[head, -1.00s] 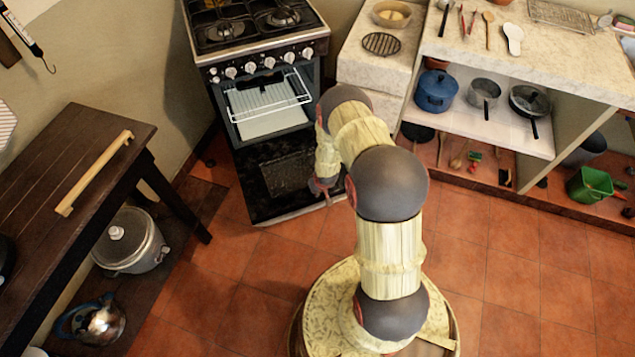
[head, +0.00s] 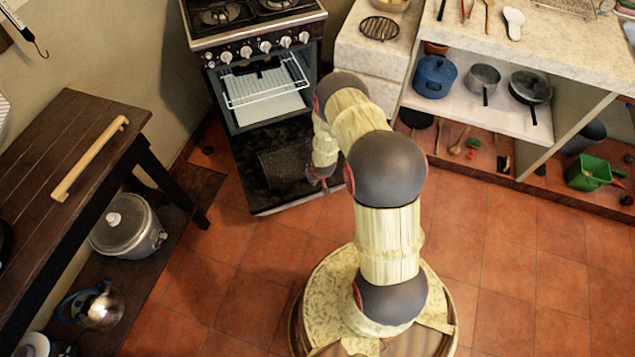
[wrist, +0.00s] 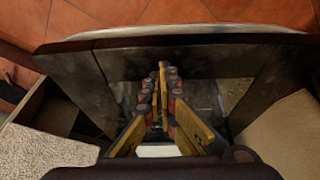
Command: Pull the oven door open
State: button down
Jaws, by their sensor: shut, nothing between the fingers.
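The oven (head: 257,52) stands against the back wall, with its cavity and a wire rack (head: 266,84) exposed. Its black door (head: 270,190) is swung down, well open, sloping out toward me. My gripper (head: 322,182) is at the right side of the door, partly hidden by my own arm in the head view. In the wrist view my gripper (wrist: 162,68) has its fingers together and empty, over the dark door (wrist: 210,62) with its glass panel. The pale door edge (wrist: 180,30) lies beyond the fingertips. Whether the fingers touch the door cannot be told.
A dark wooden table (head: 75,180) stands at the left, with a lidded pot (head: 125,228) and a kettle (head: 97,305) below. A stone counter (head: 545,45) with pans on its shelf is at the right. Tiled floor (head: 235,270) is clear before the oven.

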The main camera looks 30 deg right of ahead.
jog(key=p+v, duration=0.3)
jog(key=v, duration=0.7)
jog(key=shift+s, duration=0.4)
jog(key=shift+a+r, duration=0.1)
jog(key=shift+r, duration=0.05)
